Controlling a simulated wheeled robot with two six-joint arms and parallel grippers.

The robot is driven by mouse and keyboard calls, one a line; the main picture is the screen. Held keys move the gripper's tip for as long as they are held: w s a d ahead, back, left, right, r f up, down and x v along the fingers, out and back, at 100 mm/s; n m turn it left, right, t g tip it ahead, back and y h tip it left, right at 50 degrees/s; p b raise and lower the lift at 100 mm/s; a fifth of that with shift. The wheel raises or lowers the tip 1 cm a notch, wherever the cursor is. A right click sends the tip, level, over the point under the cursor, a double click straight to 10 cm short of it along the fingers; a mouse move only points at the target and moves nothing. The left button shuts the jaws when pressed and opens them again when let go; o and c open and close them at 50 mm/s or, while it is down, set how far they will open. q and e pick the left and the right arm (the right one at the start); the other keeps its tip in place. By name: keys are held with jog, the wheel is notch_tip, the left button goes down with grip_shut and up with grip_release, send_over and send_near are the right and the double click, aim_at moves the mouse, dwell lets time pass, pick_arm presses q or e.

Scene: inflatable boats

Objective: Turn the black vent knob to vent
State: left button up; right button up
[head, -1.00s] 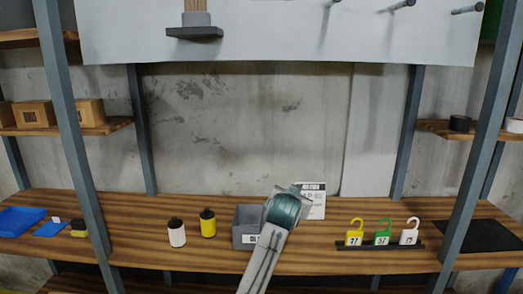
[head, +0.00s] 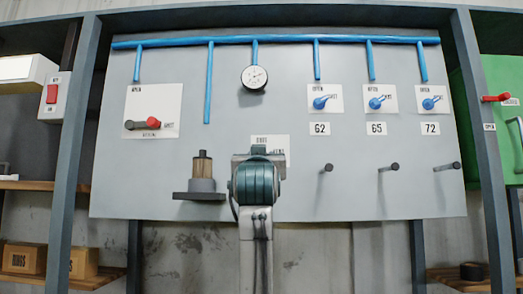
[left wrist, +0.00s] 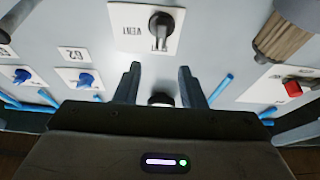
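The black vent knob (left wrist: 161,25) sits on a white plate (left wrist: 128,32) marked VENT, upside down in the left wrist view. Its handle lies roughly vertical in that picture. In the head view my arm hides the knob, and only part of its plate (head: 278,144) shows, below the gauge. My left gripper (left wrist: 160,66) is open and empty, with its fingers apart and pointing toward the panel. The knob shows beyond the fingertips and is not between them. In the head view this gripper (head: 258,152) is in front of the plate. My right gripper is not in view.
The grey panel (head: 180,70) carries blue pipes and a round gauge (head: 255,77). Several blue valves (head: 320,103) are on the right, with bare pegs (head: 326,168) below. A red-handled valve (head: 152,122) and a small shelf with a filter (head: 202,170) are on the left.

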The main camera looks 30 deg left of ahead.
pick_arm(q)
jog(key=p+x, duration=0.4)
jog(key=x, duration=0.5)
jog(key=shift+w, duration=0.2)
jog(key=shift+f, duration=0.1)
jog(key=shift+c, duration=0.5)
grip_shut()
